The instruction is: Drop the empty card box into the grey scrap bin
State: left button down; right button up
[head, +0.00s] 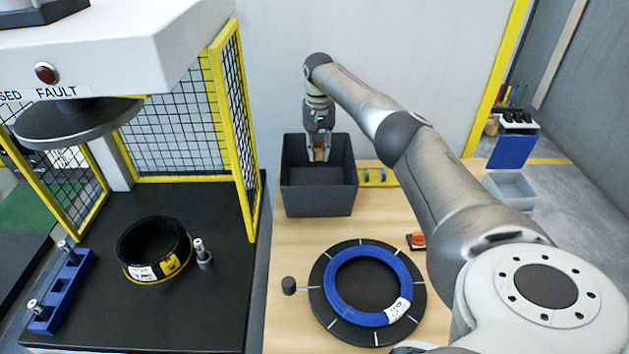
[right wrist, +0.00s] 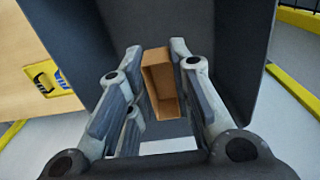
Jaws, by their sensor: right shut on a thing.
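The empty card box (head: 320,149) is small, brown and open. My right gripper (head: 319,157) is shut on it, over the opening of the grey scrap bin (head: 316,201) in the head view. In the right wrist view the card box (right wrist: 161,82) sits between the two fingers (right wrist: 157,95), its hollow inside showing. The dark bin wall (right wrist: 215,30) surrounds it there. I cannot tell how far the box is below the rim. My left gripper is not in view.
A blue coil (head: 333,300) lies on a black turntable (head: 320,318) on the wooden bench. A black coil (head: 145,262) lies on the dark press table at left. An orange button (head: 418,238) and a yellow holder (head: 388,176) are near the bin.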

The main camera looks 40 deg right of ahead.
jog(key=o, duration=0.8)
jog(key=shift+r, duration=0.2)
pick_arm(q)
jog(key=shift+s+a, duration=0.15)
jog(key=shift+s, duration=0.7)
pick_arm(e)
notch_tip(320, 180, up, 12)
jog(key=shift+f, duration=0.15)
